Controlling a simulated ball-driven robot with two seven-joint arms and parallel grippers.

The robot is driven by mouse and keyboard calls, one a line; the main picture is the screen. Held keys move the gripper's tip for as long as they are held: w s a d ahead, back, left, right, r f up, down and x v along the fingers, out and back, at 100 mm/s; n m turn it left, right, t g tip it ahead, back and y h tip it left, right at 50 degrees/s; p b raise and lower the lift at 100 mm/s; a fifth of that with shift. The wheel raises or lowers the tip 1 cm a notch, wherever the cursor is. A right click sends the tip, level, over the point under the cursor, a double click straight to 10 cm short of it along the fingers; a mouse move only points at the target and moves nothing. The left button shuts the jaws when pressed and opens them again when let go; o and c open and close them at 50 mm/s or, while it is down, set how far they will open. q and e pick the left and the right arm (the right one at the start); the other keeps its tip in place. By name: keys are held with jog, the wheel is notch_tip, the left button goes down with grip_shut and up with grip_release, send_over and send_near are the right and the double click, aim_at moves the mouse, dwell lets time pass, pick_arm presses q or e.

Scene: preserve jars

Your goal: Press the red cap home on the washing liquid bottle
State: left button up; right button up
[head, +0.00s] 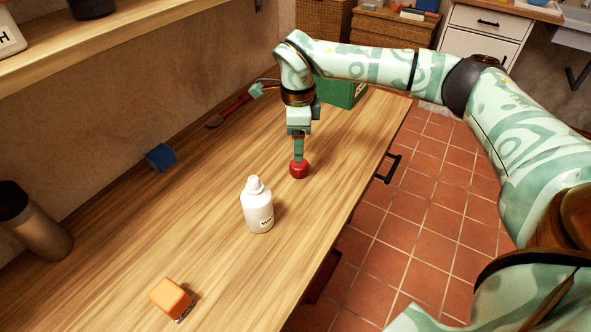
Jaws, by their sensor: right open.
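The white washing liquid bottle (257,207) stands upright on the wooden worktop, and its white top is bare. The red cap (299,170) is apart from it, farther back and to the right, and looks to rest on the worktop. My right gripper (298,157) points straight down at the red cap, with its fingertips at the cap's top. It is open. I cannot tell whether the fingers touch the cap, since one finger hides the other. My left gripper is not in view.
A blue cube (161,157) lies near the wall, and an orange block (171,297) at the front. A dark-topped flask (38,226) is at the left. A brush-like tool (229,111) and green box (342,91) are at the back. The worktop between bottle and cap is clear.

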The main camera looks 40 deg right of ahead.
aim_at(300, 165)
notch_tip(300, 165, down, 4)
jog(key=shift+s+r+b, duration=0.1)
jog(key=shift+r+b, duration=0.15)
jog(key=shift+b, duration=0.3)
jog(key=f+b, duration=0.1)
jog(key=f, duration=0.1)
jog(key=f+b, duration=0.1)
jog(key=f, duration=0.1)
jog(key=shift+s+d+f, duration=0.1)
jog(key=shift+d+f, duration=0.1)
jog(key=shift+f, duration=0.15)
jog(key=shift+r, duration=0.25)
jog(key=c, duration=1.1)
